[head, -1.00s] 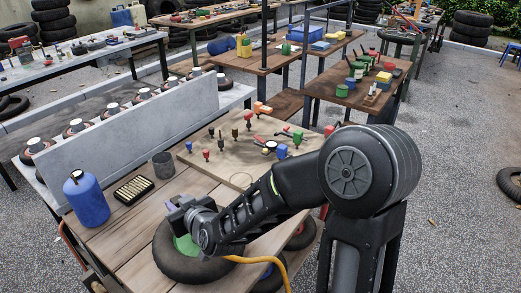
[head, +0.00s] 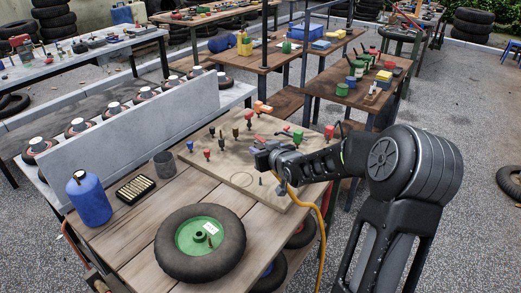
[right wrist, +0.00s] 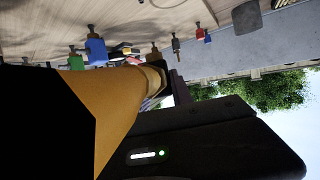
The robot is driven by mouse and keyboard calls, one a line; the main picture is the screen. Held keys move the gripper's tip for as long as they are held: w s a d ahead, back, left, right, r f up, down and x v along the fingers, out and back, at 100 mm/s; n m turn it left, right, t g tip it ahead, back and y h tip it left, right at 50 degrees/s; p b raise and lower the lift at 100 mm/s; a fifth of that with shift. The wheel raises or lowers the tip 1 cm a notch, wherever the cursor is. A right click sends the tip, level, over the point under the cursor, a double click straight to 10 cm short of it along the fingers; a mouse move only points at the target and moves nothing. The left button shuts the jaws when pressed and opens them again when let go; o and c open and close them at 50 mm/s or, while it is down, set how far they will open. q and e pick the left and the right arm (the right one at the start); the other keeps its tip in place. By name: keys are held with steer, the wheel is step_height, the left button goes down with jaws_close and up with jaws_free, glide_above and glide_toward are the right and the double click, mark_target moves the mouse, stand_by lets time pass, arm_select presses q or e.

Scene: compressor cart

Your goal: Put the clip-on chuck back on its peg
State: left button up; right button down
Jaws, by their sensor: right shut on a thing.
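My right gripper (head: 262,157) is held above the wooden board (head: 215,168) on the bench. It is shut on the clip-on chuck, which the gripper mostly hides in the head view. A yellow hose (head: 309,206) hangs from it toward the lower right. In the right wrist view the yellow hose (right wrist: 122,100) fills the left, with a brass-coloured end (right wrist: 155,78) near the jaws. A small dark peg (head: 261,181) stands on the board's near part, beside a drawn circle (head: 241,180). My left gripper is not in view.
Several coloured fittings stand on the board, including a red one (head: 329,132) and a blue one (head: 190,146). A tyre with a green hub (head: 186,238) lies in front. A blue bottle (head: 89,200), a black tray (head: 135,189) and a grey cup (head: 164,164) stand left.

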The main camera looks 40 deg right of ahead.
stand_by(0.4)
steer(key=b, duration=0.5)
glide_above(260, 181)
steer(key=shift+d+f, duration=0.15)
steer(key=shift+f, duration=2.75)
steer(key=shift+b, duration=0.3)
steer(key=shift+f+b, duration=1)
steer(key=shift+f, duration=0.15)
steer(key=c, duration=1.1)
jaws_free()
steer(key=shift+o, duration=0.2)
